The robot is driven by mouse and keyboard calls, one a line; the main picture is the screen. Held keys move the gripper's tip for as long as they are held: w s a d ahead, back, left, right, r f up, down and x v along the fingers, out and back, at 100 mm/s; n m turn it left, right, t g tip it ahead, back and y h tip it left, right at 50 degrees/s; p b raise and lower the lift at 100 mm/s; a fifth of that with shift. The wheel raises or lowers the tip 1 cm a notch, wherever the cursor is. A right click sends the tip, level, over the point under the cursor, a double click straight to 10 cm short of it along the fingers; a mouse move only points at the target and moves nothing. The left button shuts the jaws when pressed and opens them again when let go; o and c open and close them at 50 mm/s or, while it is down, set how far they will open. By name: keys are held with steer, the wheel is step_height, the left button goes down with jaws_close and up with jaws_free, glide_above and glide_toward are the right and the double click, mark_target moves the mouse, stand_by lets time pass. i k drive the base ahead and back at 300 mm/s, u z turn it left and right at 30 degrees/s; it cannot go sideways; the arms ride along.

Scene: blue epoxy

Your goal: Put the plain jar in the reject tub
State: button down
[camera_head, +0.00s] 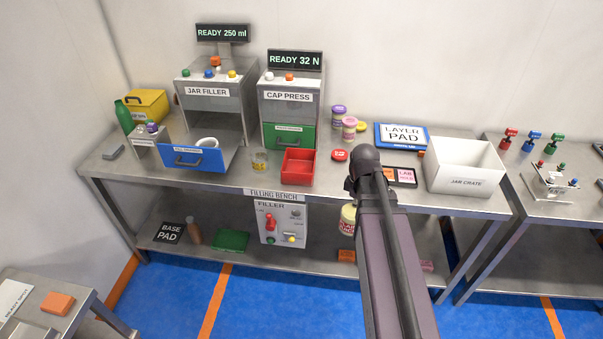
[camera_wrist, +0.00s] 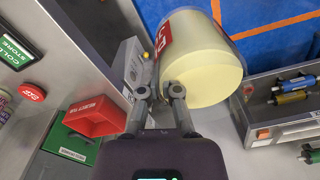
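A cream jar with a red label, which I take to be the plain jar (camera_wrist: 203,76), fills the upper middle of the wrist view, one round end facing the camera. In the head view the jar (camera_head: 348,220) shows just left of my forearm, in front of the bench. My gripper (camera_wrist: 160,91) has its fingertips at the jar's edge and appears shut on it; the exact contact is unclear. My forearm hides the gripper in the head view. The red reject tub (camera_head: 298,167) stands on the bench before the cap press; it also shows in the wrist view (camera_wrist: 95,116), looking empty.
Purple- and pink-lidded jars stand at the back. A control panel (camera_head: 283,222) hangs below the bench edge.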

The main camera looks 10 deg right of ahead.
mark_target(299, 171)
steer(key=u, duration=0.05)
steer(key=i, duration=0.85)
